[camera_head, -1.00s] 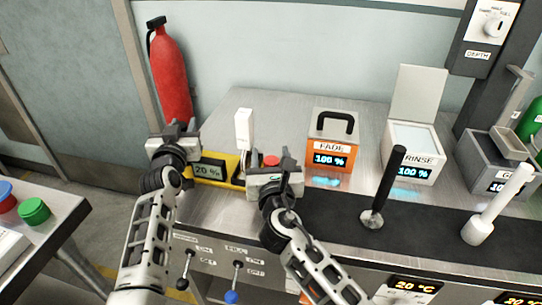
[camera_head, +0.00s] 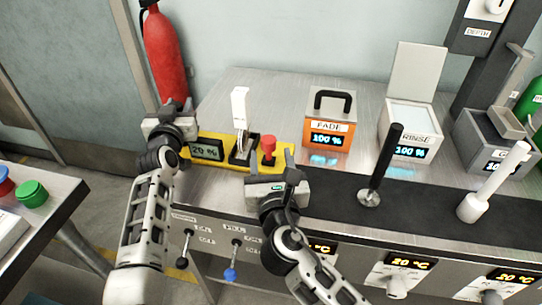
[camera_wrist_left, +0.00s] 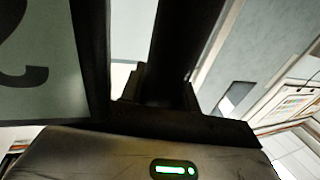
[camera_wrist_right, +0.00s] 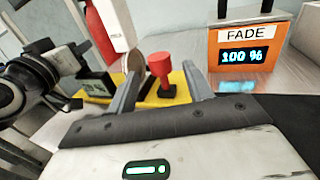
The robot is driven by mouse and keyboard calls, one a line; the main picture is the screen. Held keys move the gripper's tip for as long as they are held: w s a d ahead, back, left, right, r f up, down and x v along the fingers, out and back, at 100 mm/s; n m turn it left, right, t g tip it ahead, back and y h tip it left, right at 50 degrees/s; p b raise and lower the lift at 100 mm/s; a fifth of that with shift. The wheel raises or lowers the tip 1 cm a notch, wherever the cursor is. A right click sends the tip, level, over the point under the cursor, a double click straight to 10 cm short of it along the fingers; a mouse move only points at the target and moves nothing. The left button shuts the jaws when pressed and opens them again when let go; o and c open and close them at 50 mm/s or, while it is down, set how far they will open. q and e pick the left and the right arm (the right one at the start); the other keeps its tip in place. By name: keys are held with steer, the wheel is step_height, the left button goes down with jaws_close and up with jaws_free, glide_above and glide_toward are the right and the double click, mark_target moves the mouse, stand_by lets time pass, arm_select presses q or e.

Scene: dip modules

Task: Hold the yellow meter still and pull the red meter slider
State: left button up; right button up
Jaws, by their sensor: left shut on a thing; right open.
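The yellow meter (camera_head: 220,160) lies on the steel bench with a "20 %" display (camera_head: 206,149) at its left end. My left gripper (camera_head: 172,122) is shut on the meter's left end; close up, part of the display fills the left of the left wrist view (camera_wrist_left: 40,65). The red slider (camera_head: 268,148) stands upright on the meter's right part.
An orange FADE box (camera_head: 329,130) reading 100 % and a RINSE box (camera_head: 409,137) stand to the right. A black-handled tool (camera_head: 385,160) and a white one (camera_head: 495,180) stand on the dark strip. Knobs and levers line the bench front.

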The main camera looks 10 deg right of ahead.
arm_select(q)
steer(key=o, duration=1)
